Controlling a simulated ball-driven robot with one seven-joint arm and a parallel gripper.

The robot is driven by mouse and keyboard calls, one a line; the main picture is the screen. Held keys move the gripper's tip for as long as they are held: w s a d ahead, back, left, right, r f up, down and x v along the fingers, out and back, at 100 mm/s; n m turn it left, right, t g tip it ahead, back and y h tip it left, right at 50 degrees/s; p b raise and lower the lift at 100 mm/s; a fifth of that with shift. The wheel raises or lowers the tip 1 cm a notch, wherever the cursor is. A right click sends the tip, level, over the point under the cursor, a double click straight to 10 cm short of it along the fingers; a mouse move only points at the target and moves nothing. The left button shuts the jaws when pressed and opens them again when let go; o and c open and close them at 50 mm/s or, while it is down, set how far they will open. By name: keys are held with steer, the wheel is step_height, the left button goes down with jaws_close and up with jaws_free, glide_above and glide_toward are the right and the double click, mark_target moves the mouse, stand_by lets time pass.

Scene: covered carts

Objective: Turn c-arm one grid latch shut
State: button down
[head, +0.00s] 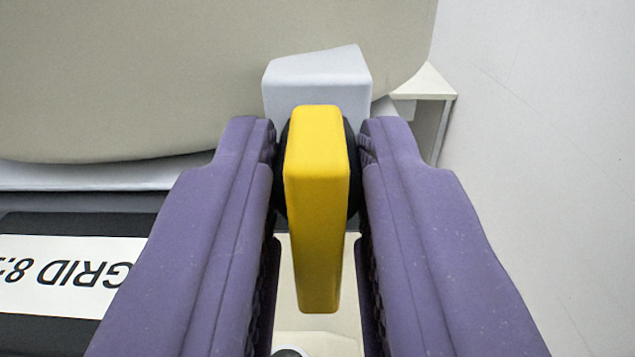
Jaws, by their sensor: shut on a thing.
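A yellow latch handle (317,210) stands in the middle of the head view, its long side running up and down the picture. A dark round part shows behind it. My gripper (318,150) has one purple finger on each side of the yellow latch and is shut on it near its upper part. The lower end of the latch hangs free between the fingers. A black panel with a white label (70,275) reading "GRID 8:" upside down lies at the lower left, partly hidden by the left finger.
A pale grey block (318,80) sits just beyond the latch. A large beige rounded housing (150,75) fills the upper left. A cream bracket (425,85) juts out at the right of it. A plain light surface (540,150) on the right is clear.

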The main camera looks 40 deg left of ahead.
steer(key=c, duration=1.2)
jaws_free()
steer(key=b+v, duration=0.1)
steer(key=v, duration=0.6)
steer(key=shift+s+d, duration=0.25)
steer(key=shift+s, duration=0.05)
steer(key=shift+b, duration=0.3)
